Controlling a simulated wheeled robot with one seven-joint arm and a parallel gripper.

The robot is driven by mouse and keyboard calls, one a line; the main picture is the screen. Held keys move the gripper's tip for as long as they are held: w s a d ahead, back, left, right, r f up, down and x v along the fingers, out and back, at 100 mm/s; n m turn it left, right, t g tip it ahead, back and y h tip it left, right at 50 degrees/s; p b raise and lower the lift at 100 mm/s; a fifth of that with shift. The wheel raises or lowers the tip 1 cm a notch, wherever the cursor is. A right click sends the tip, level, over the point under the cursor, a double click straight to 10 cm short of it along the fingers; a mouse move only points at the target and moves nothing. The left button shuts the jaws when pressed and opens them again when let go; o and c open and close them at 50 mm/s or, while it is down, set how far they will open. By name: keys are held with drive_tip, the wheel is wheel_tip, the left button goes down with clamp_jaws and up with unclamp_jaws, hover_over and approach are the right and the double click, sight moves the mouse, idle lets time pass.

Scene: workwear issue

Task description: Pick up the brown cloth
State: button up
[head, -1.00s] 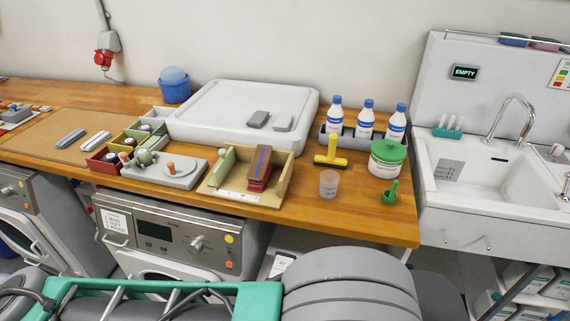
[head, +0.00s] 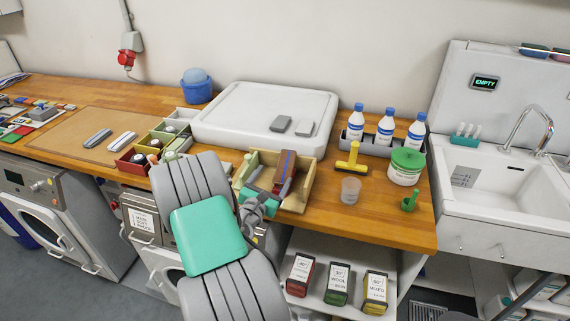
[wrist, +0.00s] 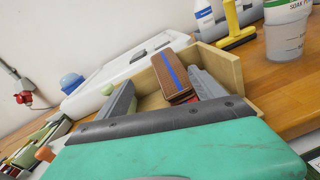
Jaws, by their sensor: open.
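The brown cloth (head: 286,163) is a folded brown pad with a blue stripe along its top. It lies in an open wooden tray (head: 305,190) on the counter, over something red. In the wrist view the cloth (wrist: 171,72) shows between and beyond the two grey fingers. My gripper (wrist: 160,86) is open and empty, with one finger at each side of the cloth's near end. I cannot tell whether either finger touches it. In the head view my gripper (head: 264,198) is at the tray's near left side, and my arm hides part of the tray.
A white raised slab (head: 255,112) stands behind the tray. Right of it are a yellow-handled tool (head: 352,160), a clear cup (head: 350,190), a green-lidded tub (head: 405,168) and several bottles (head: 385,128). Small coloured bins (head: 140,155) stand left.

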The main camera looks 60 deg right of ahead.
sight(283, 168)
drive_tip(key=shift+s+d+f+n, duration=0.1)
drive_tip(key=shift+s+f+n, duration=0.1)
drive_tip(key=shift+f+n, duration=0.3)
drive_tip(key=shift+s+d+f+n, duration=0.1)
drive_tip(key=shift+s+f+n, duration=0.1)
drive_tip(key=shift+n, duration=0.5)
drive_tip(key=shift+d+f+n+t+h, duration=0.1)
drive_tip(key=shift+d+n+t+h, duration=0.1)
drive_tip(key=shift+n+t+h, duration=0.15)
drive_tip(key=d+p, duration=0.1)
drive_tip(key=d, duration=0.1)
drive_tip(key=d+p, duration=0.1)
drive_tip(key=d, duration=0.2)
drive_tip(key=d+p, duration=0.1)
drive_tip(key=d, duration=0.1)
drive_tip(key=shift+w+d, duration=0.15)
drive_tip(key=shift+w, duration=0.2)
drive_tip(key=c, duration=1.6)
